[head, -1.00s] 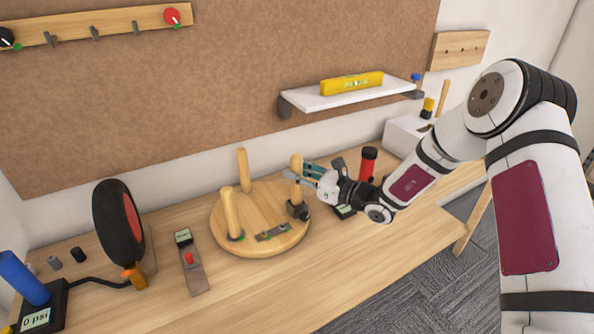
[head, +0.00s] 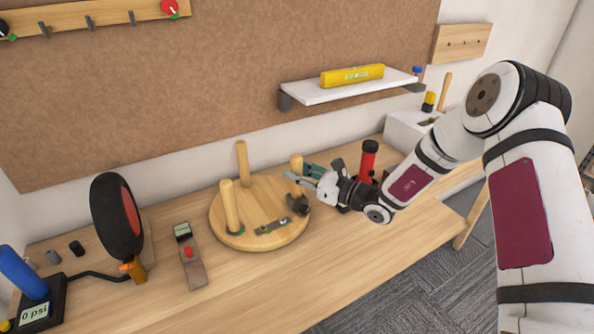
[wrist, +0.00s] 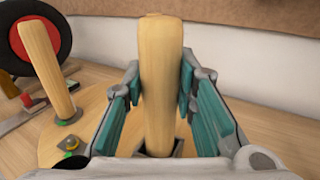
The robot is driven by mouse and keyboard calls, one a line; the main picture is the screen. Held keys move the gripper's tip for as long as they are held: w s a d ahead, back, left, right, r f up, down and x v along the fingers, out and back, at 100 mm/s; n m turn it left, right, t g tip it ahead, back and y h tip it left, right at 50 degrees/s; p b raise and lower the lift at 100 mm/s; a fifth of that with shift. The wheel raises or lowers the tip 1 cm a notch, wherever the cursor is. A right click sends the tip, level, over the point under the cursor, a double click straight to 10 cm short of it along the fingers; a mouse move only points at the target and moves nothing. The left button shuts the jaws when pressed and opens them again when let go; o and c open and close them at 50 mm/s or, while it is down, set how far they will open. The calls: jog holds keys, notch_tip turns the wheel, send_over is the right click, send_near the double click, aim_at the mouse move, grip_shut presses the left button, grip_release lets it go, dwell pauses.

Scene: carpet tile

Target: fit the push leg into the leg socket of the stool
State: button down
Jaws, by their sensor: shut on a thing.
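The round wooden stool (head: 262,205) lies with its legs up on the bench. My gripper (head: 303,173) is at its right side, shut on a pale wooden leg (head: 296,161). In the wrist view the leg (wrist: 160,75) stands about upright between the teal finger pads of my gripper (wrist: 159,80). Its lower end meets a dark square socket (wrist: 178,149); how deep it sits is hidden. The dark socket block (head: 298,205) also shows in the head view, at the seat's right edge. Two other legs stand at the left (head: 231,207) and back (head: 243,163).
A red cylinder (head: 368,160) stands right, close to my wrist. The front of the bench is clear.

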jog(key=shift+f, duration=0.5)
jog(key=c, duration=1.2)
grip_release()
jog(key=v, duration=1.2)
jog(key=shift+r, duration=0.1)
